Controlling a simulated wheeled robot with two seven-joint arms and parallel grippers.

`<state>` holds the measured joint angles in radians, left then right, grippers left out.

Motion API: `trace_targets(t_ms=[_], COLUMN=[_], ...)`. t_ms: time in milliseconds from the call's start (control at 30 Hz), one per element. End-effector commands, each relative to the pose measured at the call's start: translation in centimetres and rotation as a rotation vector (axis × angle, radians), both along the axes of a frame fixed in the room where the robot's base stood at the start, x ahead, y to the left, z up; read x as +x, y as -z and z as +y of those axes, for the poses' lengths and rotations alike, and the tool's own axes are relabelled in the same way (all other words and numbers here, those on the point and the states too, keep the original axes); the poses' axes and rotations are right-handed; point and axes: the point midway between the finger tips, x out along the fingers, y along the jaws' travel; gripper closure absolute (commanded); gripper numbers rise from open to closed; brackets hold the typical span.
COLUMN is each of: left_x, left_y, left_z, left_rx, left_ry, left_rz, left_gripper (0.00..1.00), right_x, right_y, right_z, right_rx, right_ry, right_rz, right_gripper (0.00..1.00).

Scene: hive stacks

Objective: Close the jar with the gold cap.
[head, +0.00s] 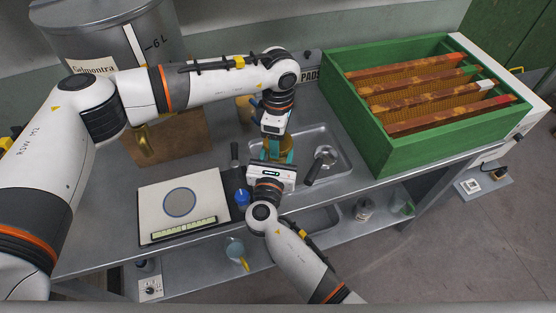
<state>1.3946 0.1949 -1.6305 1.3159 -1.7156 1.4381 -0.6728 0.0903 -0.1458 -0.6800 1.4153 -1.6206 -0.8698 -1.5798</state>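An amber jar-like thing (277,147) stands over the metal tray near the middle of the bench, largely hidden between my two grippers. Teal parts show on both sides of it; they look like fingers, but I cannot tell for certain. My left gripper (274,128) points down from above, close over the amber thing. My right gripper (277,163) reaches in from the front, low against it. Both sets of fingertips are too small and covered to read. I cannot make out a gold cap; the jar's top is hidden by my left gripper.
A scale (204,190) lies at front left, with a small blue-topped item (242,197) beside it. A strainer (325,157) lies in the tray (345,165). A green hive box (378,128) with frames fills the right. A steel tank (100,45) stands back left. Jars sit on the lower shelf.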

Motion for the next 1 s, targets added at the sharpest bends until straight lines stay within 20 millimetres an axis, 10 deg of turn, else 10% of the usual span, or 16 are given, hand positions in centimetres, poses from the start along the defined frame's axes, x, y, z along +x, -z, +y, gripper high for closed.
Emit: trace_targets(t_ms=[800, 1000], left_x=[0.09, 0.09], left_y=[0.02, 0.04], left_z=[0.09, 0.09], left_rx=[0.002, 0.002], left_ry=[1.758, 1.875], left_rz=[-0.003, -0.003], left_gripper=[0.63, 0.63], right_x=[-0.06, -0.06], right_y=[0.06, 0.06], right_z=[0.04, 0.05], right_rx=[-0.001, -0.001], right_ry=[-0.001, -0.001], right_rz=[0.001, 0.001], right_gripper=[1.0, 1.0])
